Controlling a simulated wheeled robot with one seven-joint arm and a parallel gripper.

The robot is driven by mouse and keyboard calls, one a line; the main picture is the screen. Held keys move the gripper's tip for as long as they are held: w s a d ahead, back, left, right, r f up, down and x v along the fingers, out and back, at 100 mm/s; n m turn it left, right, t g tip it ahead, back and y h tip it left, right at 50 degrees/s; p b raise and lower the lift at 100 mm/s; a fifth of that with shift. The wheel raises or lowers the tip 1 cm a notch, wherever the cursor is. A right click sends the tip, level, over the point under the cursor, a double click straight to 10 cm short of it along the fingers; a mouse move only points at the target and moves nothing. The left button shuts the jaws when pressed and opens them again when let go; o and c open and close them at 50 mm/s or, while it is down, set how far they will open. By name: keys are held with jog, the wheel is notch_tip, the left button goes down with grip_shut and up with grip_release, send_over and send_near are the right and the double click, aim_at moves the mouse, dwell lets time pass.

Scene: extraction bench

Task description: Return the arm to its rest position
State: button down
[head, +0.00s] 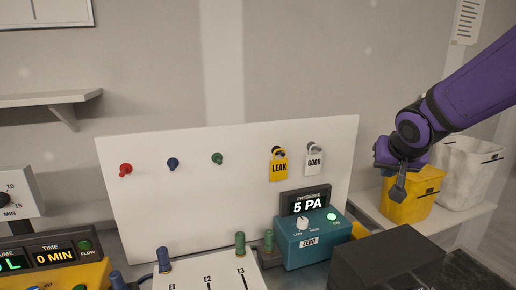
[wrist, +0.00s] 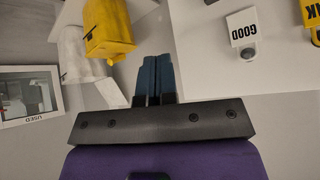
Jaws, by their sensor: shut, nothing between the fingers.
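My gripper (head: 398,188) is at the right in the head view, at the end of my purple arm. It hangs in front of the yellow bin (head: 414,208), which it partly covers. In the wrist view my gripper (wrist: 153,62) shows its two dark blue fingers side by side, shut with nothing between them. The yellow bin also shows at the upper left of the wrist view (wrist: 108,27).
A white board (head: 180,200) with coloured pegs and the LEAK (head: 279,168) and GOOD tags (head: 314,162) stands left of my gripper. A teal pressure box (head: 308,240) reads 5 PA. A dark box (head: 385,262) lies below my gripper. A white bin (head: 468,172) stands right.

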jog(key=s+r+n+g, duration=0.1)
jog(key=s+r, duration=0.1)
jog(key=s, duration=1)
jog(key=s+r+n+g+y, duration=0.1)
jog(key=s+r, duration=0.2)
jog(key=s, duration=0.9)
jog(key=shift+s+r+n+g, duration=0.25)
jog(key=shift+r+n+g, duration=0.05)
jog(key=shift+n, duration=0.1)
